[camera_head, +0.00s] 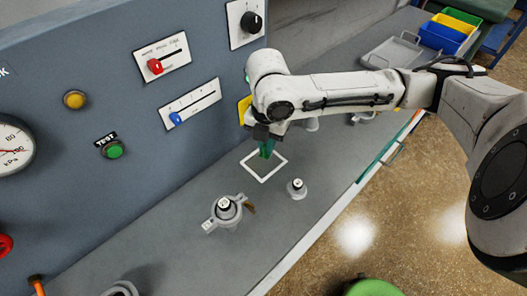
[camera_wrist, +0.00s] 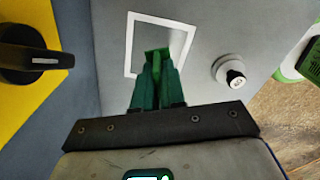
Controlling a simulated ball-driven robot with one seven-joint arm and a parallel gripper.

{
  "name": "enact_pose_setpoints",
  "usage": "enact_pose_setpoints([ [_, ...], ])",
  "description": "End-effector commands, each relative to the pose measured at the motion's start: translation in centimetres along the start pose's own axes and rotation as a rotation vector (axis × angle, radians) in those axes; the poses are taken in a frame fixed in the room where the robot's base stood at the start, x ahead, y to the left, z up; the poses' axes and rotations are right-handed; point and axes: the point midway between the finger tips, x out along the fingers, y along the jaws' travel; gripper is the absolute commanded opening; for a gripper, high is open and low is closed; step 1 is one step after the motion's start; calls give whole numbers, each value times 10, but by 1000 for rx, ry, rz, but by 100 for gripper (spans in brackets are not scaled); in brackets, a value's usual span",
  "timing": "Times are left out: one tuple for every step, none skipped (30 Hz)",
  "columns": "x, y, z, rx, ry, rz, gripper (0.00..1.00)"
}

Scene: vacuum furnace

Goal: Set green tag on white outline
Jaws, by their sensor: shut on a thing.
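The green tag (camera_wrist: 157,54) is held at the tips of my green gripper fingers (camera_wrist: 157,72). My gripper (camera_head: 266,148) is shut on it and points down at the bench. The white outline (camera_head: 251,173) is a square frame painted on the grey bench top. In the wrist view, the tag appears over the inside of the outline (camera_wrist: 160,18). The fingers hide part of its near side. I cannot tell whether the tag touches the bench.
A grey fitting with a black-capped knob (camera_head: 224,208) stands left of the outline, and a smaller capped piece (camera_head: 296,189) stands right of it. The grey control panel (camera_head: 100,180) rises behind. Trays and bins (camera_head: 440,36) are at the far right.

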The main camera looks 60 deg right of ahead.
Motion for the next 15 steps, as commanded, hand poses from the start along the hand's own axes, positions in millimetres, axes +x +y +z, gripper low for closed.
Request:
enact_pose_setpoints([
  [2, 1, -1, -1, 0, 0, 0],
  [3, 2, -2, -1, 0, 0, 0],
  [6, 4, -3, -1, 0, 0, 0],
  [8, 6, -4, -1, -1, -1, 0],
  [11, 8, -5, -1, 0, -1, 0],
  [16, 7, -5, 1, 1, -2, 0],
  [21, 7, -5, 1, 1, -2, 0],
  [26, 7, -5, 2, 1, -3, 0],
  [31, 7, -5, 1, 0, -3, 0],
  [35, 7, -5, 1, 0, -1, 0],
  [38, 7, -5, 1, 0, -1, 0],
  [40, 7, -4, 0, -1, -1, 0],
  [41, 7, -4, 0, -1, -1, 0],
  [41, 7, -4, -1, -2, 0, 0],
  [41, 7, -4, -1, -2, 0, 0],
])
